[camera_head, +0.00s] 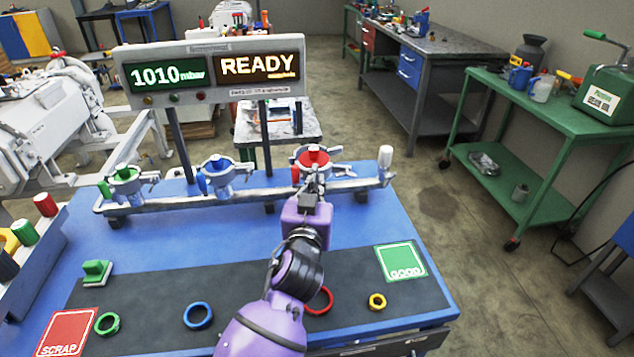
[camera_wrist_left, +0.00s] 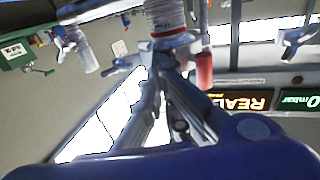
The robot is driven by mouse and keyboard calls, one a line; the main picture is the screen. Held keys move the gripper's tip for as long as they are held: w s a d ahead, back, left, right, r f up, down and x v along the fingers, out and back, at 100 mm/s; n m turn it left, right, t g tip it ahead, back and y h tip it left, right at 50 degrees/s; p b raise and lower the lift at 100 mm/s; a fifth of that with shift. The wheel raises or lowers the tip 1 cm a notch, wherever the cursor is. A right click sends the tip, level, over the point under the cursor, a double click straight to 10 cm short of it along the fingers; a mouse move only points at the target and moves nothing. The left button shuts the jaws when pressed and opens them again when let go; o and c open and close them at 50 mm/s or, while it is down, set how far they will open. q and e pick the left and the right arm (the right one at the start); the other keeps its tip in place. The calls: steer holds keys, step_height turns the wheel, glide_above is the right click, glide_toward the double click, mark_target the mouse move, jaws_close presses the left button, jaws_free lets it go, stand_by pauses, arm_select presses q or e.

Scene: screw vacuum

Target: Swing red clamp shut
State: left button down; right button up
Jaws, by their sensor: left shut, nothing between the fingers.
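The red clamp (camera_head: 335,150) sits around a pipe fitting with a red top (camera_head: 312,157), at the right part of the manifold rail. A red handle (camera_head: 295,174) hangs at its left side; it also shows in the wrist view (camera_wrist_left: 204,72). My left gripper (camera_head: 317,182) is shut and empty, just in front of and below the clamp. In the wrist view its fingers (camera_wrist_left: 170,65) come together close under the fitting (camera_wrist_left: 165,18), beside the red handle. I cannot tell whether they touch the clamp. The gripper and arm partly hide the fitting's lower part. My right gripper is not in view.
Blue (camera_head: 218,168) and green (camera_head: 125,177) clamps stand left on the same rail; a white-topped valve (camera_head: 385,160) is at its right end. A display panel (camera_head: 215,70) reads 1010 mbar and READY. Loose rings, including a blue one (camera_head: 198,315), lie on the dark mat.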

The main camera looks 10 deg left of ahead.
mark_target(329, 170)
arm_select(q)
steer(key=shift+w, duration=0.1)
steer(key=shift+w+d, duration=1.05)
steer(key=shift+w, duration=0.3)
steer(key=shift+s, duration=0.1)
